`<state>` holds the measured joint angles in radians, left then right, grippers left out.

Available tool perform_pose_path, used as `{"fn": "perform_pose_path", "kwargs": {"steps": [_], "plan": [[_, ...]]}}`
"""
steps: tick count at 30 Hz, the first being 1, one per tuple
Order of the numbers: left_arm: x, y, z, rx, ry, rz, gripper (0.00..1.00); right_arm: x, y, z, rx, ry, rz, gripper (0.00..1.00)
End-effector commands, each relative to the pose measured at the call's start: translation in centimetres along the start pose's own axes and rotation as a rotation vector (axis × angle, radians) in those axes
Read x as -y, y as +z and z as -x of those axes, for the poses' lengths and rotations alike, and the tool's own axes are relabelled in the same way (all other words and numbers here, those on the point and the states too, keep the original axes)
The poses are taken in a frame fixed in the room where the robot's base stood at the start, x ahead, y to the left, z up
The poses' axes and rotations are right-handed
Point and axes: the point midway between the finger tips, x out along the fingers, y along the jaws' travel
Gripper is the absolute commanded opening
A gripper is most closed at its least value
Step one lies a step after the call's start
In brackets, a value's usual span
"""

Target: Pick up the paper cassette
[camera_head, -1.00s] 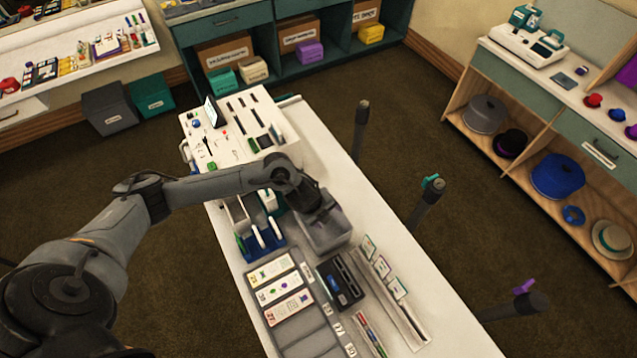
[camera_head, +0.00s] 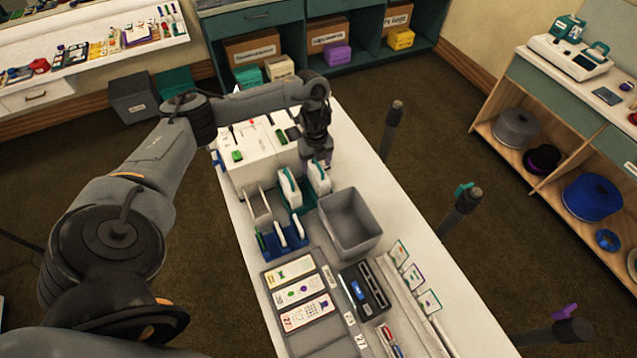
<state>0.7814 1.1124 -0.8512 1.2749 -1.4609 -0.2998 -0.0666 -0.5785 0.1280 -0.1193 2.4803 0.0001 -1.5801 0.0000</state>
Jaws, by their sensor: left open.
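My left gripper (camera_head: 318,163) comes in from the left over the white table and points down. It is open, just above or beside a white upright holder with a green edge (camera_head: 320,182); I cannot tell whether they touch. A similar white and green piece (camera_head: 290,188) stands just to its left. A blue rack with white upright pieces (camera_head: 282,240) is nearer the front. None of these is readably labelled, so I cannot tell which is the paper cassette. My right gripper is not in view.
An open, empty grey bin (camera_head: 348,222) stands right of the holders. A white machine (camera_head: 252,155) sits behind, partly hidden by my arm. Printed cards (camera_head: 297,290) and a dark slotted box (camera_head: 364,290) lie in front. Dark posts (camera_head: 460,207) stand along the table's right side.

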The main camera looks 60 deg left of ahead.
Motion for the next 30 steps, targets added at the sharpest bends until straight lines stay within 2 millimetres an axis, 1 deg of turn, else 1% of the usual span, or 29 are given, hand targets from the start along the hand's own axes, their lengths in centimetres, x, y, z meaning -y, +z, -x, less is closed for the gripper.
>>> {"fn": "perform_pose_path", "kwargs": {"steps": [5,10,15,19,25,30], "plan": [[0.1,-0.1,-1.2,0.0,0.0,0.001,0.72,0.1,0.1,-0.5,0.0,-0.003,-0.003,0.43],[0.6,-0.5,-3.5,-0.003,0.001,0.001,0.72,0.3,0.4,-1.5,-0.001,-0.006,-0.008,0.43],[0.6,-0.3,-4.9,0.001,0.0,0.001,0.72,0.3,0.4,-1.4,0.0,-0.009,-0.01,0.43],[0.6,-0.3,-5.4,0.001,0.0,0.001,0.72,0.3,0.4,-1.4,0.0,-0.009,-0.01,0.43],[0.6,-0.3,-5.4,0.001,0.0,0.0,0.72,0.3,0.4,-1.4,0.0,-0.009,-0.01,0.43],[0.6,-0.3,-5.4,0.001,-0.001,0.0,0.46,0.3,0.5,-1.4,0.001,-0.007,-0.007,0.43]]}}
